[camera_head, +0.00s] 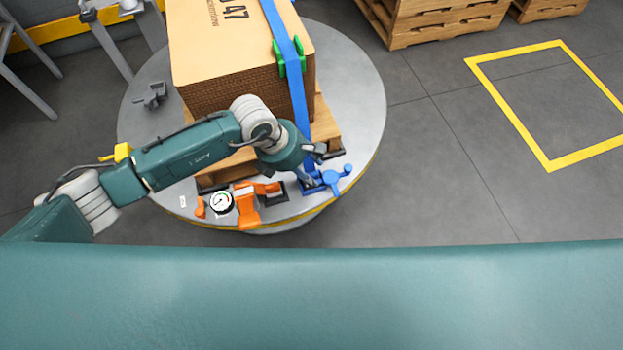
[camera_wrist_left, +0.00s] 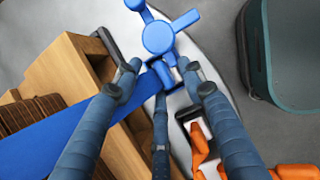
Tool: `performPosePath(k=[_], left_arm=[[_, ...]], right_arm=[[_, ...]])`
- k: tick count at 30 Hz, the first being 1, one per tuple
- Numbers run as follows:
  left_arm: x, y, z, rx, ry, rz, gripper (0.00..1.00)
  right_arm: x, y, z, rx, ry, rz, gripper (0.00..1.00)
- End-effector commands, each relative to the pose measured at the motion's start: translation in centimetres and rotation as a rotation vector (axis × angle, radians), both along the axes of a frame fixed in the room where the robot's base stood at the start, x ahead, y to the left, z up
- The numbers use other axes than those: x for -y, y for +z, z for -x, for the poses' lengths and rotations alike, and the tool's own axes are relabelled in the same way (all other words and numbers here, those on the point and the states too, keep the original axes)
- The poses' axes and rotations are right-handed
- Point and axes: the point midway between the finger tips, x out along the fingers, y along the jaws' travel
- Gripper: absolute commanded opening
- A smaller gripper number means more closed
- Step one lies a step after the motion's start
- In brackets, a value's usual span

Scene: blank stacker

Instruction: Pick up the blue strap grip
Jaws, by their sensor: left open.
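The blue strap grip (camera_head: 331,179), a hub with rounded arms, stands at the front right of the round grey turntable (camera_head: 355,100). It also shows at the top of the left wrist view (camera_wrist_left: 158,38). A blue strap (camera_head: 293,75) runs from over the carton down to it. My left gripper (camera_head: 313,178) is open at the grip. In the left wrist view, its spread fingertips (camera_wrist_left: 163,76) lie either side of the grip's lower end. I cannot tell whether they touch it; the fingers hide part of the strap and the base.
The carton (camera_head: 240,50) stands on a wooden pallet (camera_head: 322,122) behind the grip. An orange clamp (camera_head: 247,206) and a round gauge (camera_head: 221,203) sit left of the grip. A green corner guard (camera_head: 281,60) holds the strap's edge.

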Motion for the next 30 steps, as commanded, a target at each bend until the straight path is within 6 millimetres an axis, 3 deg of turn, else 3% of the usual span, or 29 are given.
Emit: performPosePath(k=[8, 15, 26, 30], left_arm=[[0.2, -0.4, -0.1, 0.001, 0.000, 0.000, 0.41], [0.2, -0.4, -0.1, 0.001, 0.000, 0.000, 0.00], [0.2, -0.2, -0.2, 0.002, 0.001, 0.001, 0.00], [0.2, 1.4, -0.3, 0.006, 0.001, 0.002, 0.00]], right_arm=[[0.0, 0.7, -1.0, 0.014, -0.003, -0.001, 0.00], [0.1, 0.4, -0.6, 0.008, -0.004, 0.001, 0.00], [0.1, 0.4, -0.4, 0.005, -0.004, 0.000, 0.00], [0.1, 0.5, -0.4, 0.011, -0.003, -0.001, 0.00]])
